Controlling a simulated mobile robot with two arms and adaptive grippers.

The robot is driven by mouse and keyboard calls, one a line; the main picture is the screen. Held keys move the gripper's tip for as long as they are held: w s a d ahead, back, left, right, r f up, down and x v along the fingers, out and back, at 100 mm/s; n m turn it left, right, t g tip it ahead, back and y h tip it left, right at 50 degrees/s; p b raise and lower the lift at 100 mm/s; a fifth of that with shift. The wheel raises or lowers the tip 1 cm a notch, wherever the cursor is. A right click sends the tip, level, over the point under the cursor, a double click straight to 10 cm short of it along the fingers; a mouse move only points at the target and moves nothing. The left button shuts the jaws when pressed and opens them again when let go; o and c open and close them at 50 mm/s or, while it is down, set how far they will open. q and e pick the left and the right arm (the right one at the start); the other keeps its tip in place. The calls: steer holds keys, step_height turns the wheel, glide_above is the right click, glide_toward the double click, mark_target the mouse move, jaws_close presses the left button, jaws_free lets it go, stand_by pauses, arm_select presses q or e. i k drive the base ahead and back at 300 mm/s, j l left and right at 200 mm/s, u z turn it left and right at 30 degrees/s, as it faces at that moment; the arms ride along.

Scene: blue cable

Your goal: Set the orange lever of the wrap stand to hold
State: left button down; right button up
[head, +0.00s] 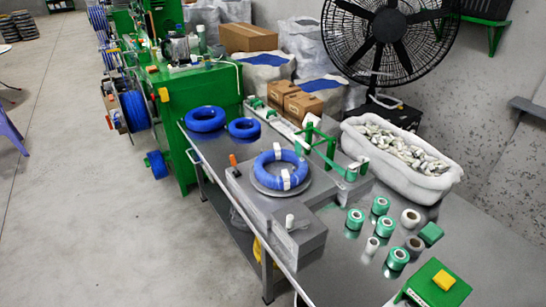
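The wrap stand (241,189) is a grey block on the metal bench, with a round turntable carrying a blue cable coil (266,160) bound with white wraps. A small orange lever (233,160) stands up near the stand's left back corner, left of the coil. It looks roughly upright; I cannot read any hold marking. A white knob (289,221) sits on the stand's lower front part. Neither of my grippers shows in the head view.
The metal bench (352,268) carries two more blue coils (205,119), several green and white tape rolls (397,258), a green box with a yellow button (436,285) and a white tub (365,152). A green frame (329,150) rises behind the coil. Open floor (75,200) lies left.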

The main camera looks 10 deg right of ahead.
mark_target(232, 158)
steer(key=i+j+z, duration=0.1)
steer(key=j, duration=0.25)
steer(key=i+j, duration=0.25)
steer(key=i+j+z, duration=0.15)
steer(key=j, duration=0.3)
steer(key=i+j, duration=0.2)
steer(key=j, duration=0.2)
steer(key=i+j+z, duration=0.15)
steer(key=j, duration=0.2)
steer(key=i+j, duration=0.15)
steer(key=j, duration=0.25)
steer(key=i+j+z, duration=0.15)
steer(key=j, duration=0.25)
steer(key=i+j, duration=0.1)
steer(key=j, duration=0.3)
steer(key=z, duration=0.05)
